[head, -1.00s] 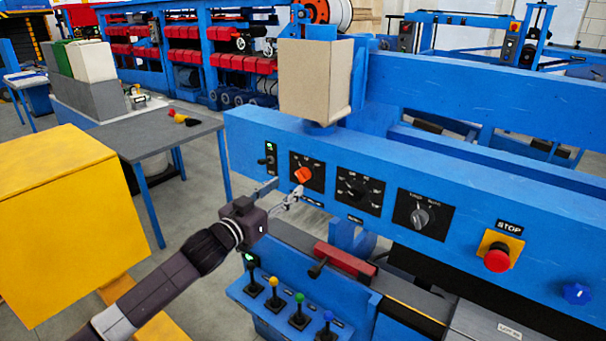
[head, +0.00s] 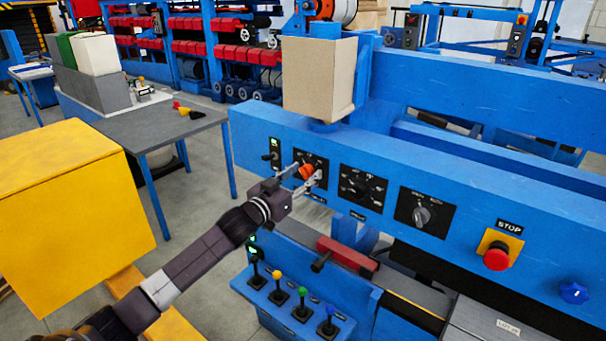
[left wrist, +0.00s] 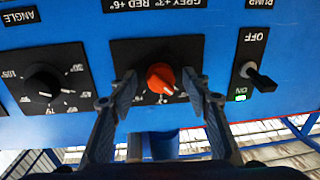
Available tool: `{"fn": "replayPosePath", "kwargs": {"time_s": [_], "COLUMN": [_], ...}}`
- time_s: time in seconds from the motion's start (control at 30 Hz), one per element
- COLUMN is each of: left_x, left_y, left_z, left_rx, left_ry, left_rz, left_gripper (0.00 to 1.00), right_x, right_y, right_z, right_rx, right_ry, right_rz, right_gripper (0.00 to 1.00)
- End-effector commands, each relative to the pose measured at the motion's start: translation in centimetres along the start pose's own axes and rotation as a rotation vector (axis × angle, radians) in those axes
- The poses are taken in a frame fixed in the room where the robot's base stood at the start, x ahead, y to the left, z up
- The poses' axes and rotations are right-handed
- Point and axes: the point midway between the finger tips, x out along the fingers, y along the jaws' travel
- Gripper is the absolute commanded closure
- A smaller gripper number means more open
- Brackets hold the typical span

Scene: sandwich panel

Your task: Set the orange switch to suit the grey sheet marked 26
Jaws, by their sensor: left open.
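The orange switch (head: 306,171) is on a black plate on the blue machine front; it also shows in the left wrist view (left wrist: 160,78), where the picture is upside down. Its pale pointer mark points to the lower right there. My left gripper (head: 309,174) is open with its fingers on either side of the switch; they also straddle it in the left wrist view (left wrist: 160,84). I cannot tell whether they touch it. The grey sheet (head: 470,327) lies at the bottom right with a small "LOT" label (head: 508,327), its number hard to read. My right gripper is not in view.
A label (left wrist: 152,5) reads "GREY +3° RED +6°". The black angle dial (left wrist: 42,86) and the pump switch (left wrist: 259,77), with a green ON light, flank the orange switch. A red stop button (head: 497,258) and several coloured levers (head: 304,308) are farther off.

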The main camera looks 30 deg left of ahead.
Motion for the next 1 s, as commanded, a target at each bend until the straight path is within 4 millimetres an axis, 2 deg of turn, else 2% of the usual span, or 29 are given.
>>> {"fn": "replayPosePath", "kwargs": {"time_s": [0.1,0.47,0.77,1.0], "left_x": [-0.01,-0.03,-0.03,-0.02], "left_y": [0.01,0.02,0.02,0.01], "left_z": [0.01,0.01,0.04,0.11], "left_rx": [0.000,-0.001,0.038,0.176], "left_ry": [0.000,0.000,0.003,0.014], "left_rz": [0.000,0.000,0.000,0.000], "left_gripper": [0.58,0.98,0.98,0.98], "right_x": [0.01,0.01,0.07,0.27], "right_y": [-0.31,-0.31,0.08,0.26], "right_z": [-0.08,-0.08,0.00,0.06], "right_rx": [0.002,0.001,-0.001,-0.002], "right_ry": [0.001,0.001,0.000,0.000], "right_rz": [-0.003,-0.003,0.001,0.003], "right_gripper": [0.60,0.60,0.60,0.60]}}
